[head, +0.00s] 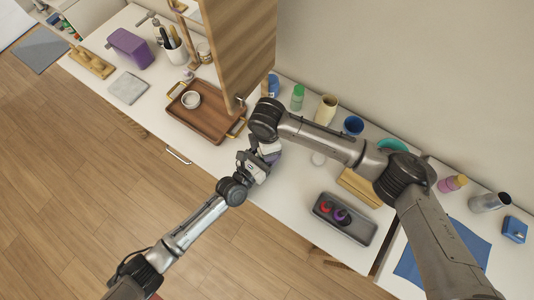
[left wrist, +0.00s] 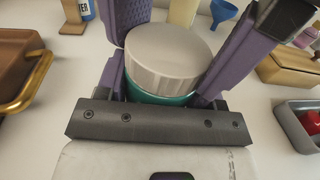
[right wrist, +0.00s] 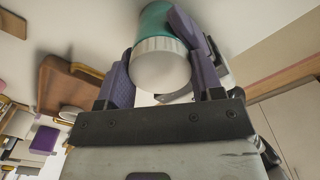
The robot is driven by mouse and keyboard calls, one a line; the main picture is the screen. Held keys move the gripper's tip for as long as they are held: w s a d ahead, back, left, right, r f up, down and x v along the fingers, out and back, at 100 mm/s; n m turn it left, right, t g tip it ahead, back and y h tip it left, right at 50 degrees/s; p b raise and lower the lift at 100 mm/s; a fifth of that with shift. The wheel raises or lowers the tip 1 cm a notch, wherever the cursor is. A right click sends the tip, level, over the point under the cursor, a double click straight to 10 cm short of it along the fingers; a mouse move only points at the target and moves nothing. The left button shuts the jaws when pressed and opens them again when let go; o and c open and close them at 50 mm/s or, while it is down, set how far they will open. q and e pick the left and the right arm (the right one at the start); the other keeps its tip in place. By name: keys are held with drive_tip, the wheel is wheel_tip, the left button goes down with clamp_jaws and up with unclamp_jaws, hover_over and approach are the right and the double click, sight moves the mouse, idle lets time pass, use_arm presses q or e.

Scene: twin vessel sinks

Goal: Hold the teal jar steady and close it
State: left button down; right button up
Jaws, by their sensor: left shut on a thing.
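The teal jar (left wrist: 160,98) is between the purple fingers of my left gripper (left wrist: 185,60), which is shut on its body. A pale ribbed lid (left wrist: 168,55) sits on top of the jar; I cannot tell if it is tight. In the right wrist view the lid (right wrist: 160,65) faces the camera with the teal body (right wrist: 155,20) beyond it. My right gripper (right wrist: 160,80) has its fingers spread either side of the lid and looks open. In the head view both grippers meet at the counter's front edge and mostly hide the jar.
A wooden tray (head: 205,127) with a small white bowl (head: 191,99) lies left of the grippers. A grey bin (head: 345,221) with red and purple items lies to the right. A wooden cabinet door (head: 240,50) hangs behind.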

drive_tip(key=o, duration=0.4)
drive_tip(key=shift+r, duration=2.25)
